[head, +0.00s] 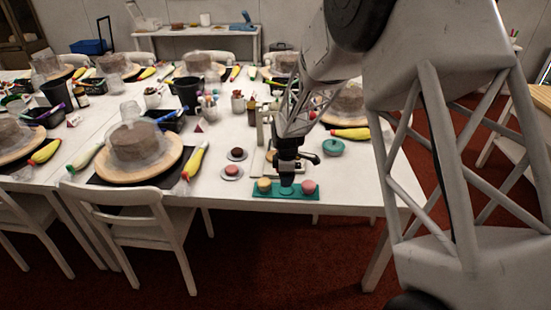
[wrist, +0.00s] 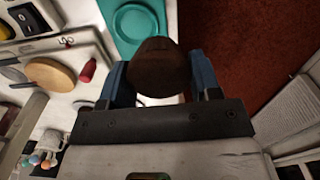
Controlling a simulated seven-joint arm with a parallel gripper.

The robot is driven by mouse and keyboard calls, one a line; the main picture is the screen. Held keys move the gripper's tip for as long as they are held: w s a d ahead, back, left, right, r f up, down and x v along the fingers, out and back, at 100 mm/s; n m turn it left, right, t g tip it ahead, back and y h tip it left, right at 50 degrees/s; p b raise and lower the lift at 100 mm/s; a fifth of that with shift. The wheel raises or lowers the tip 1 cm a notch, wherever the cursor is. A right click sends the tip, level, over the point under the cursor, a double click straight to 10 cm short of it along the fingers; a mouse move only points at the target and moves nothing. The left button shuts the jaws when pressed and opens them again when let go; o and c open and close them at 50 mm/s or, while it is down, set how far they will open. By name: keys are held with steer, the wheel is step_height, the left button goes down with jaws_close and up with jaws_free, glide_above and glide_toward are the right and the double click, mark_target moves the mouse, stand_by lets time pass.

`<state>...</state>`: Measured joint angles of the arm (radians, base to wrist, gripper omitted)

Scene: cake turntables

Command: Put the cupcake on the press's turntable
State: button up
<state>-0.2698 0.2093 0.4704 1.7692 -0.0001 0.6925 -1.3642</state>
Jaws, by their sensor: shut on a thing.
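The cupcake (wrist: 158,68), dark brown, is between the two blue fingers of my gripper (wrist: 160,82) in the wrist view. My gripper is shut on it. In the head view my gripper (head: 287,178) points down over the middle of a teal tray (head: 287,192). A yellow cupcake (head: 264,184) and a pink cupcake (head: 309,186) sit at the tray's two ends. The wrist view shows an empty round recess in the teal tray (wrist: 135,24) just beyond the held cupcake. The press's round wooden turntable (wrist: 50,77) lies to the left in the wrist view; my arm partly hides the press in the head view.
A red object (wrist: 88,70) stands beside the wooden turntable. Two small cakes on saucers (head: 236,154) and (head: 232,171) sit left of my gripper. A teal pot (head: 333,147) stands to the right. A large cake turntable (head: 120,172) is further left. The table's front edge is close.

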steer(key=shift+n, duration=0.7)
steer(key=w, duration=0.1)
steer(key=w+a, duration=0.1)
steer(key=w, duration=0.1)
steer(key=w+r, duration=0.1)
steer(key=w, duration=0.1)
steer(key=shift+a, duration=0.3)
steer(key=shift+w, duration=0.1)
glide_above(274, 151)
steer(key=s, duration=0.3)
steer(key=shift+d+f, duration=0.15)
steer(key=shift+f, duration=0.6)
steer(key=shift+f, duration=1.75)
steer(key=shift+f, duration=0.1)
steer(key=o, duration=1)
